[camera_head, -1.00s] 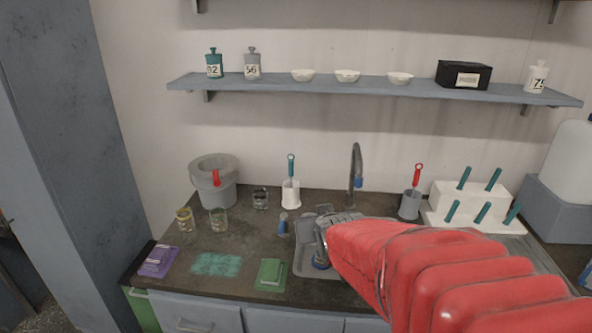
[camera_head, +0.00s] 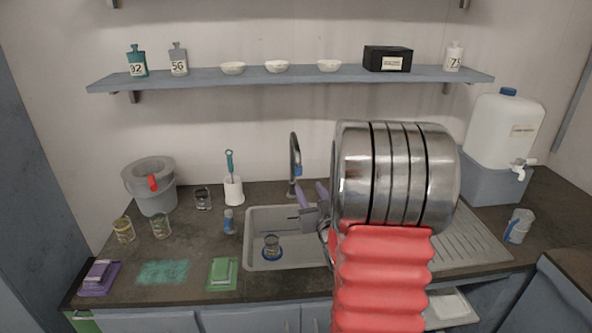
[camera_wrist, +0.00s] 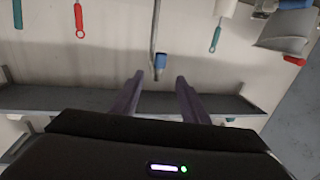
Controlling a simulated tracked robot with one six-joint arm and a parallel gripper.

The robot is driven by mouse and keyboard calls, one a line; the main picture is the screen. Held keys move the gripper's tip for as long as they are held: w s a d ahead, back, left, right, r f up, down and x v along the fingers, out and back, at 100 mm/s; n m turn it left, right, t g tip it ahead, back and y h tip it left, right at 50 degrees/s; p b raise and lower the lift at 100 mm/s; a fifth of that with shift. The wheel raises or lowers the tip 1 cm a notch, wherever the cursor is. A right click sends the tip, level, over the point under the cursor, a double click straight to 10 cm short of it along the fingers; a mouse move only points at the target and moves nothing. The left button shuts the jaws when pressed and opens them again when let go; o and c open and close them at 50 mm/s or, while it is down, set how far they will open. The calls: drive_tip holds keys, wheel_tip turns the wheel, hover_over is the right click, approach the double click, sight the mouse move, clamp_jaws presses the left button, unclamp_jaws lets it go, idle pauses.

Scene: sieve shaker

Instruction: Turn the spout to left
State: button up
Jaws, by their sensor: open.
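The spout (camera_head: 294,150) is a thin grey curved tap pipe with a blue tip, standing behind the sink (camera_head: 258,226). In the wrist view, which is upside down, the spout (camera_wrist: 155,35) comes in from the top edge, its blue tip in line with the gap between my fingers. My gripper (camera_head: 312,191) is open and empty, its purple fingers just below and right of the blue tip in the head view. In the wrist view, my gripper's (camera_wrist: 158,78) fingertips stay apart from the spout. My arm hides part of the sink's right side.
A glass (camera_head: 271,247) stands in the sink. A white holder (camera_head: 233,191) with a teal brush stands left of the spout, near a bucket (camera_head: 152,190). The shelf (camera_head: 210,82) runs above. A white water tank (camera_head: 503,130) stands right. My arm blocks the view of the middle right.

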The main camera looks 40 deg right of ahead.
sight(299, 171)
drive_tip(key=shift+w, duration=0.15)
drive_tip(key=x, duration=1.3)
drive_tip(key=shift+w+d, duration=0.15)
drive_tip(key=shift+w, duration=0.1)
drive_tip(key=shift+c, duration=0.6)
clamp_jaws()
